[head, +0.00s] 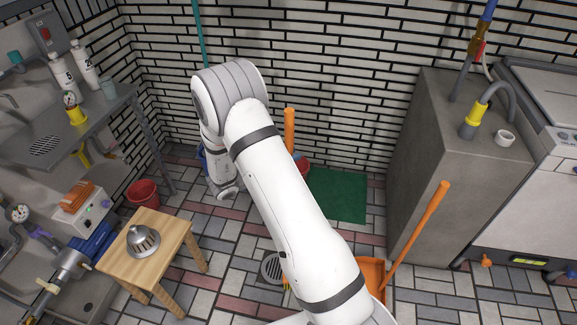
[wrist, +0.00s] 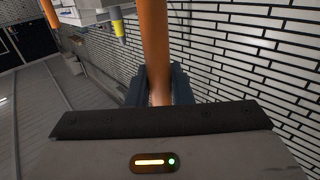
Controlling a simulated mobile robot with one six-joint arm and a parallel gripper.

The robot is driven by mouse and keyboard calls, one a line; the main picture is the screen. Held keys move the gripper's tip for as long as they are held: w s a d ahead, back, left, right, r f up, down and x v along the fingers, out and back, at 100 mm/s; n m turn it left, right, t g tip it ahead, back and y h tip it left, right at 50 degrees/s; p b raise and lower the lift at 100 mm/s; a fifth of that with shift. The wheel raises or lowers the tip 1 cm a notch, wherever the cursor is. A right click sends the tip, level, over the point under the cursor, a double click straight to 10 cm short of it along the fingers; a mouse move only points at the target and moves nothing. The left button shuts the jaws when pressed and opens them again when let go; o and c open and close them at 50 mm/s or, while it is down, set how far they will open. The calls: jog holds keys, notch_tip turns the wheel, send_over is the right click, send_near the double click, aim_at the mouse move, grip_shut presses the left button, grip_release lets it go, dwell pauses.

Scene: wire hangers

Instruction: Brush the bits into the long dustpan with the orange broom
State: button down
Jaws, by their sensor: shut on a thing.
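The orange broom's handle (head: 289,130) stands upright behind my arm in the head view. In the wrist view my gripper (wrist: 158,92) is shut around this handle (wrist: 154,40). In the head view my arm hides the gripper and most of the broom; a small orange-yellow piece (head: 286,286) shows low beside the arm, perhaps its lower end. The orange long dustpan (head: 372,273) is on the floor right of my arm, partly hidden by it. Its long handle (head: 416,234) leans up to the right. I cannot make out any bits.
A wooden stool (head: 165,232) with a metal shower head stands left. A floor drain (head: 270,268) lies beside my arm. A green mat (head: 338,194) lies by the wall. A red bucket (head: 143,194) is under the shelf. A grey cabinet (head: 455,165) bounds the right side.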

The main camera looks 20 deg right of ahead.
jog(key=g, duration=0.1)
jog(key=s+a+f+m+g, duration=0.1)
jog(key=shift+s+a+m+g, duration=0.15)
jog(key=shift+s+m+g, duration=0.05)
jog(key=shift+m+g, duration=0.1)
jog(key=shift+f+b, duration=2)
jog(key=shift+f, duration=1.1)
jog(key=s+d, duration=0.5)
jog(key=d, duration=0.5)
jog(key=s+d, duration=0.6)
jog(key=d, duration=0.4)
jog(key=s+d, duration=0.5)
jog(key=d, duration=0.4)
notch_tip(320, 180, up, 6)
jog(key=p, duration=0.2)
jog(key=shift+p, duration=0.4)
jog(key=shift+s, duration=0.1)
